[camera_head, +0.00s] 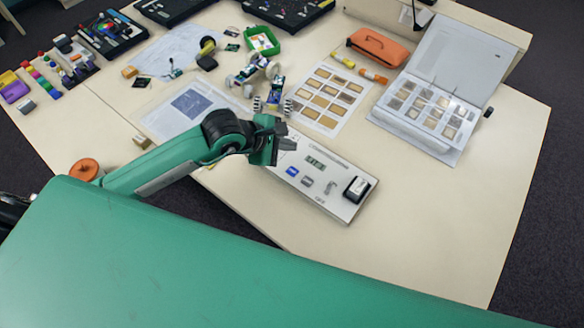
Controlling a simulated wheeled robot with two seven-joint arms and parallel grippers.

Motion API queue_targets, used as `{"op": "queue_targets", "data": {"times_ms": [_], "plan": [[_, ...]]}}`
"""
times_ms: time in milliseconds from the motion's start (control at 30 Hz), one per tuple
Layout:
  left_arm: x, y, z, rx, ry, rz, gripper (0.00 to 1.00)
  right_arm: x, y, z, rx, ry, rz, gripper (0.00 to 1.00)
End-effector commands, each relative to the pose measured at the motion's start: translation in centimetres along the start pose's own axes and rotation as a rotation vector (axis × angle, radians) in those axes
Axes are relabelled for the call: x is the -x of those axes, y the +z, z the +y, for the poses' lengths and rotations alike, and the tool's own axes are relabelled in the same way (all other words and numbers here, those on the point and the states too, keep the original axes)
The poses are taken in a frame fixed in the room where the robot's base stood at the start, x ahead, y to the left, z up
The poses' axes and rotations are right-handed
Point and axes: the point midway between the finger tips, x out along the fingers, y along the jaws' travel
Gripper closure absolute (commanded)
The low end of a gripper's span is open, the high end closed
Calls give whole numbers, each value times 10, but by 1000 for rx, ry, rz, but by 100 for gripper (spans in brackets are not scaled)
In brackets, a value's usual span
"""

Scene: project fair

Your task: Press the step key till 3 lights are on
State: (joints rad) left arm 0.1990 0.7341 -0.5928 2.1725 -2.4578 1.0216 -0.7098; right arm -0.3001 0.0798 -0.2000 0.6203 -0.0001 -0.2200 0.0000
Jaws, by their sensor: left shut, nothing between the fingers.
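A flat light-grey panel (337,205) lies on the table, right of the middle of the view. It has a small display (315,163), a blue key (292,171), a grey key (307,181), a small grey part (330,187) and a larger black-and-white part (356,188). The labels are too small to read, so I cannot tell which is the step key or how many lights are on. My left gripper (285,143) is shut and empty, over the panel's upper left end, and hides that end. My right gripper is out of view.
A small wheeled robot model (255,75) and a sheet of brown cards (323,97) lie behind the panel. An open binder (418,138) and an orange case (378,47) are at the right back. The table right of the panel is clear.

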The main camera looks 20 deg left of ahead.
Motion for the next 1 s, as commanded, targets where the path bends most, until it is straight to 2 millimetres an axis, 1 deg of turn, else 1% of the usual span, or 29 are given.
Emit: {"op": "queue_targets", "data": {"times_ms": [267, 467, 667, 833, 867, 900, 1000], "plan": [[-1, 0, -1, 1, 0, -2, 100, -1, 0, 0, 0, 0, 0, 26], [-9, -6, -7, 2, -1, -3, 100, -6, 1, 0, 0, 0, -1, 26], [-26, -19, -20, 2, -2, -2, 100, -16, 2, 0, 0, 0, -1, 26], [-45, -32, -33, 2, -2, -2, 100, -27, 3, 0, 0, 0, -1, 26], [-48, -34, -36, 2, -2, -3, 100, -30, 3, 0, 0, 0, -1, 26], [-52, -37, -38, 1, -1, -3, 100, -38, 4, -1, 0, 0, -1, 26], [-58, -42, -43, 0, 0, -3, 100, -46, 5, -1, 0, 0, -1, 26]]}}
